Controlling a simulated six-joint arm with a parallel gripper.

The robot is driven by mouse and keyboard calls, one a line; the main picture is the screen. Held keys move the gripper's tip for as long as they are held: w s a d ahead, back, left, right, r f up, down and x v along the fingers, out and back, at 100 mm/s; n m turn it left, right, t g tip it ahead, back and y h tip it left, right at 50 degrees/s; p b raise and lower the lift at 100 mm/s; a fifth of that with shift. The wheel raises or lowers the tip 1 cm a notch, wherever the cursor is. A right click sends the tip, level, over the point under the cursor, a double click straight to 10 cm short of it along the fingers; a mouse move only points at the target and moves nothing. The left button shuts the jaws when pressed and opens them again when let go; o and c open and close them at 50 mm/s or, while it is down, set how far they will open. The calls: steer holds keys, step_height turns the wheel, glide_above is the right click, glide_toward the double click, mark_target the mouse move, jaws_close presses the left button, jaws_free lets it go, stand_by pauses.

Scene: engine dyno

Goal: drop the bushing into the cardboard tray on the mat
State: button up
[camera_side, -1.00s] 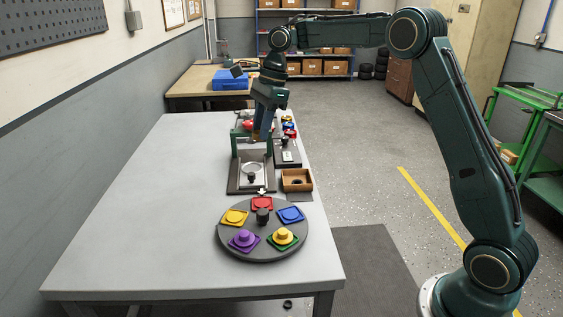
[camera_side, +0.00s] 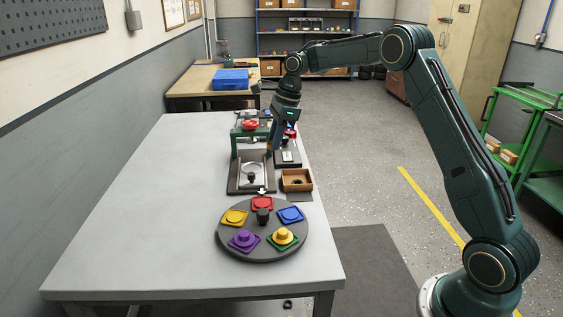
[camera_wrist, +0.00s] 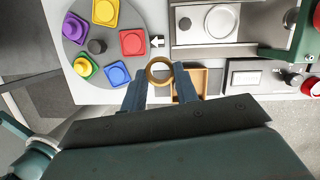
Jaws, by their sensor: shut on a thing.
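The bushing (camera_wrist: 160,69) is a brass-coloured ring. My gripper (camera_wrist: 160,77) is shut on it, with the ring held at the two fingertips in the wrist view. In the side view my gripper (camera_side: 275,148) points down behind the cardboard tray (camera_side: 297,188), beside the green-framed fixture; the bushing cannot be made out there.
A round turntable (camera_side: 262,248) with several coloured blocks stands in front of the tray. A green-framed fixture (camera_side: 235,148) stands left of my gripper. A control box with a red button (camera_wrist: 311,87) lies beside the tray. The table's left part is clear.

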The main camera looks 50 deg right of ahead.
steer(key=d+f+m+h, duration=0.1)
steer(key=d+f+m, duration=0.2)
steer(key=d+f, duration=0.5)
steer(key=d, duration=0.3)
steer(key=shift+f+t, duration=0.3)
steer(key=shift+f, duration=0.05)
steer(key=shift+f, duration=0.2)
steer(key=shift+f, duration=1.9)
steer(key=shift+f, duration=0.55)
stand_by(0.6)
steer(key=o, duration=1)
steer(key=shift+o, duration=0.2)
steer(key=shift+r, duration=0.15)
step_height(320, 180, up, 7)
stand_by(0.6)
